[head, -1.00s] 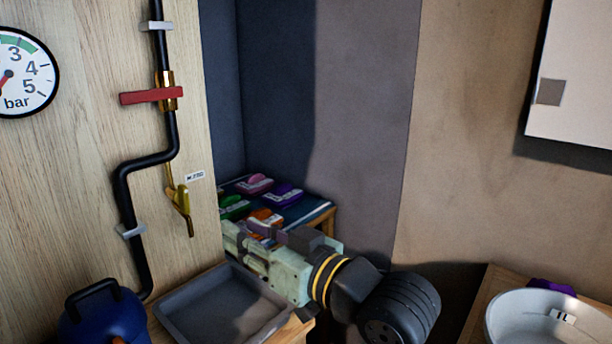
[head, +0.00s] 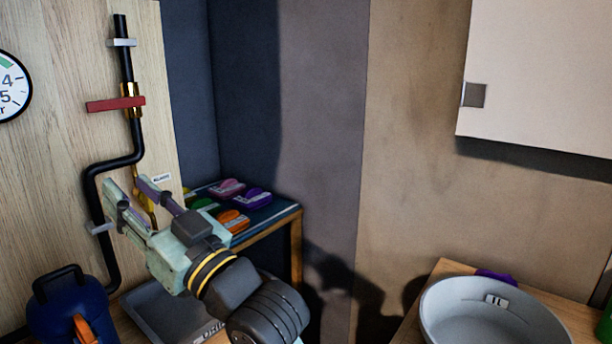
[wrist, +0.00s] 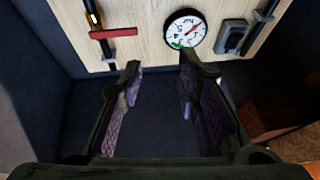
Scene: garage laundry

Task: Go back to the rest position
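My gripper (head: 128,196) is raised in front of the wooden panel, at the left in the head view. It points up and to the left, with its fingers overlapping the view of the pipe and the brass lever. In the wrist view my gripper (wrist: 158,80) has its two fingers spread wide with nothing between them. The wrist view looks past the fingers at a dark wall, with the panel's lower part at the top.
A pressure gauge (head: 12,88) and a black pipe with a red-handled valve (head: 115,104) are on the panel. A grey tray (head: 170,312) and blue container (head: 68,305) stand below. Coloured items lie on a small table (head: 285,222). A grey basin (head: 450,310) stands at right.

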